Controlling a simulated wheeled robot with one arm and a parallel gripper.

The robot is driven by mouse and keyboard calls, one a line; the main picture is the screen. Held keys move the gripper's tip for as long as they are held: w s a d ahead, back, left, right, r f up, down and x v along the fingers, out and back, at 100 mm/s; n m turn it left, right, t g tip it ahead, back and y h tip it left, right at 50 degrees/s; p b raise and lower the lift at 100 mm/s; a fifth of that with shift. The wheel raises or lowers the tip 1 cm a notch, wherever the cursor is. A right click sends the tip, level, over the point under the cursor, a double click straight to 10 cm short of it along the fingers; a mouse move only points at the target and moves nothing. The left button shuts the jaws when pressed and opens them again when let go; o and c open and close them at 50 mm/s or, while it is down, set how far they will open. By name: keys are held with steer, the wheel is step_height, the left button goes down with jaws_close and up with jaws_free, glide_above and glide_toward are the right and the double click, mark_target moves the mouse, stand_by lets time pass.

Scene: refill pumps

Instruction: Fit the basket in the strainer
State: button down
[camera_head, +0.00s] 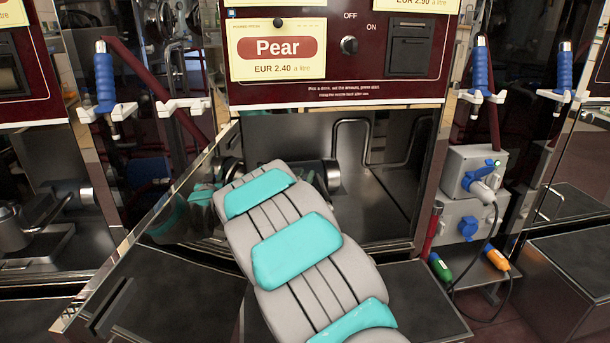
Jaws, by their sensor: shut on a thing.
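My arm rises from the bottom of the view into the open lower bay of the Pear pump, and its grey and teal links cover the middle. My gripper is hidden behind the arm, so its jaws and anything in them do not show. I cannot make out the basket. A dark metal cylinder (328,176) with a bright rim shows just right of the arm, inside the bay; it may be part of the strainer, but most of it is covered. Whether basket and strainer touch cannot be told.
The Pear front panel (400,75) hangs above the bay. An open shiny door (150,235) stands left of my arm and mirrors it. A bent metal pipe (362,130) is at the bay's back. Blue-handled nozzles (104,80) hang at both sides. Grey socket boxes (465,215) with cables are right.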

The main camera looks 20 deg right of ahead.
steer(key=shift+f, duration=0.75)
steer(key=c, duration=0.6)
jaws_free()
steer(key=v, duration=0.7)
steer(key=shift+s+a, duration=0.25)
steer(key=shift+s, duration=0.1)
steer(key=shift+s, duration=0.1)
